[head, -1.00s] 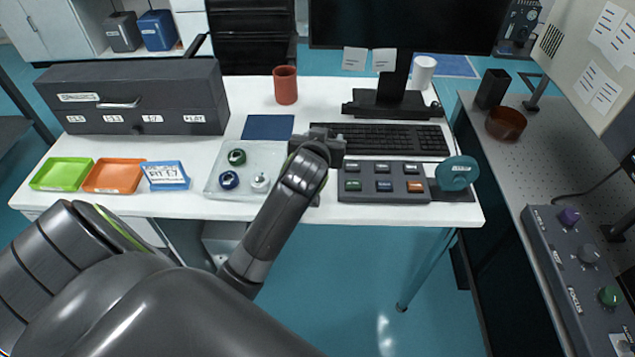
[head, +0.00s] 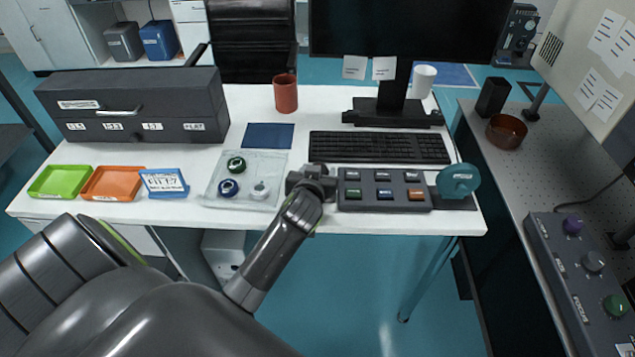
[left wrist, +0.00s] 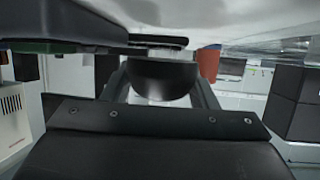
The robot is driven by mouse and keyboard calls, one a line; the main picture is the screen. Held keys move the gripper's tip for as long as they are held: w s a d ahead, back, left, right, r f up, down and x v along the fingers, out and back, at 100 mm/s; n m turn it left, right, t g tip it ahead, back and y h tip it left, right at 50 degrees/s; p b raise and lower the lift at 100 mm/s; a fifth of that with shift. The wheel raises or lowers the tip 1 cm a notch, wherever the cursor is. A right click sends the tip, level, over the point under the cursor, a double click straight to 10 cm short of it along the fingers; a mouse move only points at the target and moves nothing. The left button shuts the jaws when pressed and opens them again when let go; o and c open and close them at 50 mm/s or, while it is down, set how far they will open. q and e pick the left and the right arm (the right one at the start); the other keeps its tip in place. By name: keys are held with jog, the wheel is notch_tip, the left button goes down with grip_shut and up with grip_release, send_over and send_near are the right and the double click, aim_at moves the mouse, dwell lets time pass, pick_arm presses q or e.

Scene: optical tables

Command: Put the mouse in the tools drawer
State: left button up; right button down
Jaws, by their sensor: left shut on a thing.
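My left gripper (head: 312,178) is over the front part of the white desk, between the clear tray and the button panel. In the left wrist view, my left gripper (left wrist: 162,85) is shut on a dark rounded thing, which looks like the mouse (left wrist: 160,78). The mouse is hidden by the gripper in the head view. A dark grey drawer unit (head: 190,95) with a handle stands at the desk's back left. Its labels are too small to read, so I cannot tell which drawer is for tools. My right gripper is not in view.
A clear tray (head: 213,190) with several round parts lies left of the gripper. A button panel (head: 385,204) and keyboard (head: 380,147) lie to the right. Green (head: 62,181) and orange (head: 114,182) trays sit before the drawer unit. A red cup (head: 286,94) stands behind.

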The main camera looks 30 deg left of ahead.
pick_arm(q)
notch_tip(320, 180, down, 3)
jog(key=shift+f, duration=0.1)
jog(key=shift+f, duration=0.1)
jog(key=o, duration=1.2)
jog(key=shift+o, duration=0.2)
